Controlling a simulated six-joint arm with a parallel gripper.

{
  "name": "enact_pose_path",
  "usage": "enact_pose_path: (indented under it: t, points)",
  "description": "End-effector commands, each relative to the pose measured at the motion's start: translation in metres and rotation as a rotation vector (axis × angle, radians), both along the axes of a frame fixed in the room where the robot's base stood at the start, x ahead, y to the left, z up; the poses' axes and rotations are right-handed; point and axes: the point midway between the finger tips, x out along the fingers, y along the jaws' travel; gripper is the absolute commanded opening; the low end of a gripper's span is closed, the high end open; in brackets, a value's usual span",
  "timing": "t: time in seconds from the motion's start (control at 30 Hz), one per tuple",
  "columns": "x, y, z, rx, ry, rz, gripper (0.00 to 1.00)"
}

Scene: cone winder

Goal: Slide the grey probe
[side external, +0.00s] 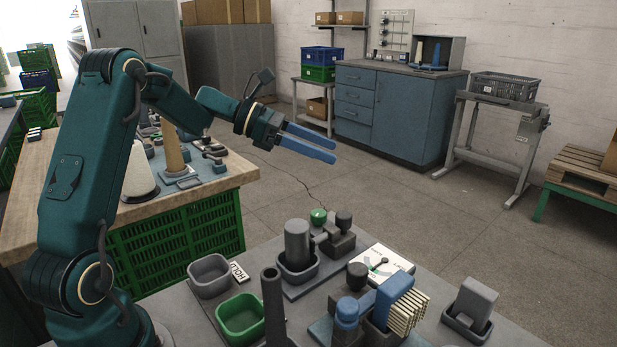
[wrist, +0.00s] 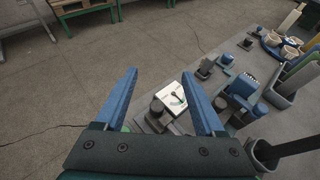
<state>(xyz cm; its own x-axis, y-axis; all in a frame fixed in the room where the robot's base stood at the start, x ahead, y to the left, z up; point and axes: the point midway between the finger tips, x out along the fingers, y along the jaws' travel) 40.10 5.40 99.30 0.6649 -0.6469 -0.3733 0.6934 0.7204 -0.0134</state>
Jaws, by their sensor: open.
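My gripper (side external: 334,150) is open and empty, its two blue fingers apart, held high above the bench's far side; it shows also in the wrist view (wrist: 160,73). Several grey pieces could be the grey probe; I cannot tell which. A grey cylinder (side external: 297,241) stands upright in a grey square cup beside a dark block with a green knob (side external: 318,215). A grey block (side external: 475,298) stands in a dark holder at the right. A tall dark grey post (side external: 272,305) stands nearer the front. My gripper touches none of them.
A white dial plate (side external: 385,266) lies mid-bench; it shows in the wrist view (wrist: 174,99). A blue block (side external: 394,299) with cream comb teeth stands in front. Grey (side external: 209,276) and green (side external: 240,318) bins stand at left. The air around my gripper is clear.

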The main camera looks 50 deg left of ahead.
Motion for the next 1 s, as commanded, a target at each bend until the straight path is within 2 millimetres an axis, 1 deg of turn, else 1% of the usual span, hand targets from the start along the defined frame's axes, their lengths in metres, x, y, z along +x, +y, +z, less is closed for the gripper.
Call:
enact_pose_path:
  t: [0.03,0.07,0.1,0.2,0.3,0.4,0.57,0.83,1.0]
  points:
    - [-0.002,-0.004,-0.021,-0.001,0.013,-0.01,0.71]
    - [-0.002,-0.005,-0.031,0.0,0.012,-0.013,0.71]
    - [-0.002,-0.005,-0.045,0.001,0.012,-0.013,0.71]
    - [-0.003,-0.005,-0.075,0.003,0.01,-0.014,0.71]
    - [-0.002,-0.005,-0.1,0.008,0.007,-0.016,0.71]
    - [-0.002,-0.005,-0.117,0.012,0.003,-0.017,0.71]
    - [0.0,-0.007,-0.129,0.015,-0.001,-0.02,0.71]
    - [0.021,-0.029,-0.141,0.019,-0.002,-0.022,0.71]
    - [0.03,-0.037,-0.146,0.019,-0.002,-0.018,0.71]
